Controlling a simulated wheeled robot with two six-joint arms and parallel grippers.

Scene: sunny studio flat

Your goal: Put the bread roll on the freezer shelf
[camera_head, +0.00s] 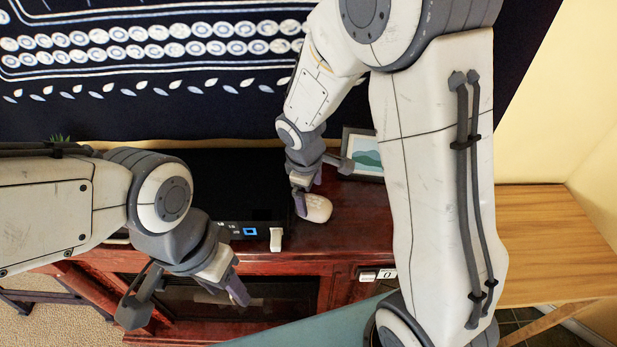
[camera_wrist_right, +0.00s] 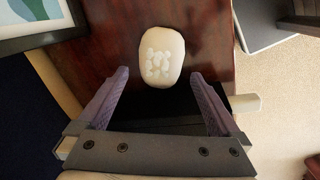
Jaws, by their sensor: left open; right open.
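The bread roll (camera_head: 317,207) is pale and oval and lies on the dark red wooden cabinet top. In the right wrist view the roll (camera_wrist_right: 161,50) shows white patches on top and sits just ahead of the fingertips. My right gripper (camera_head: 318,184) is open above and beside the roll. In its wrist view the purple-lined fingers (camera_wrist_right: 160,78) are spread, with nothing held between them. My left gripper (camera_head: 188,296) is open and empty, low in front of the cabinet. I cannot make out a freezer shelf in either view.
A black appliance (camera_head: 240,180) with a lit display and a pale handle stands left of the roll. A framed picture (camera_head: 367,157) stands behind the roll on the right. The red cabinet (camera_head: 345,245) has a dark glass front below. A wooden table (camera_head: 540,225) is at right.

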